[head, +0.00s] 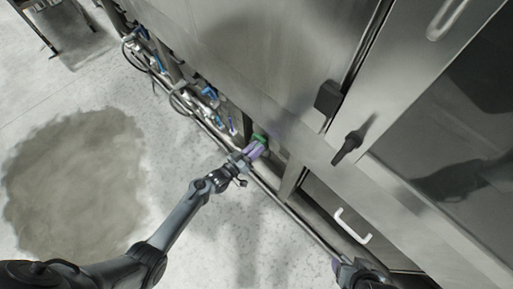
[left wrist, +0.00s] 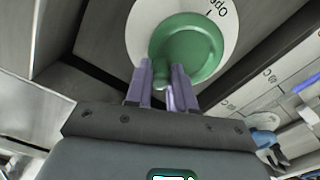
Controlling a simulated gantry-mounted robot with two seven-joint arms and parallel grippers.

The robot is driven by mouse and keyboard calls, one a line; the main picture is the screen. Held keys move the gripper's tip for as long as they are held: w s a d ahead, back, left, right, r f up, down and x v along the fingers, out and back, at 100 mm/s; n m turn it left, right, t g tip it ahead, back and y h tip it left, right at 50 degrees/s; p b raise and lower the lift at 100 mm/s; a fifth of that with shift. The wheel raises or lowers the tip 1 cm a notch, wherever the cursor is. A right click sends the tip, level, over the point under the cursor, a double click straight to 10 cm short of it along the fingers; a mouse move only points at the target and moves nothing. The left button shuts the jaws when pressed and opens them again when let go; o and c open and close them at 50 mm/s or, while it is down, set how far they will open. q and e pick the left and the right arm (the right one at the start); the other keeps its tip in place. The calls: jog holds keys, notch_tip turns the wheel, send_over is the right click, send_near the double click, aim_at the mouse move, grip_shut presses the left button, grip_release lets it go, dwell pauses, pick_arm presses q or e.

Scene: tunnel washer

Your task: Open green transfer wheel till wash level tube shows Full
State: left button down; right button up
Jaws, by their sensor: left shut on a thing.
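The green transfer wheel (left wrist: 190,47) sits on a round white plate (left wrist: 139,27) with dark lettering that reads partly like "Open". It also shows small in the head view (head: 259,138), low on the steel machine. My left gripper (left wrist: 162,85) has its purple fingers on both sides of a small green handle at the wheel's near edge and is shut on it. The left gripper shows in the head view too (head: 254,150). Part of my right arm's end (head: 352,268) shows at the bottom edge; its fingers are not clear. I cannot make out a wash level tube.
Blue-handled valves (head: 210,93) and hoses line the machine's lower side. A pipe (head: 300,222) runs along its base. A black latch handle (head: 347,147) and a white pull handle (head: 352,226) stick out at right. The floor at left is open, with a dark patch (head: 75,180).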

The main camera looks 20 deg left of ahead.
pick_arm(q)
jog(key=n, duration=0.2)
jog(key=p, duration=0.1)
jog(key=shift+w+a+r+n, duration=0.25)
jog(key=shift+a+r+n, duration=0.1)
jog(key=shift+r+n, duration=0.05)
jog(key=shift+w+a+f+n+p, duration=0.1)
jog(key=shift+a+n+p, duration=0.15)
jog(key=shift+n, duration=0.6)
jog(key=shift+w+a+n+p, duration=0.1)
jog(key=shift+a+n+p, duration=0.1)
jog(key=shift+n, duration=0.65)
jog(key=shift+s, duration=0.1)
jog(key=c, duration=1)
grip_release()
jog(key=shift+a, duration=0.1)
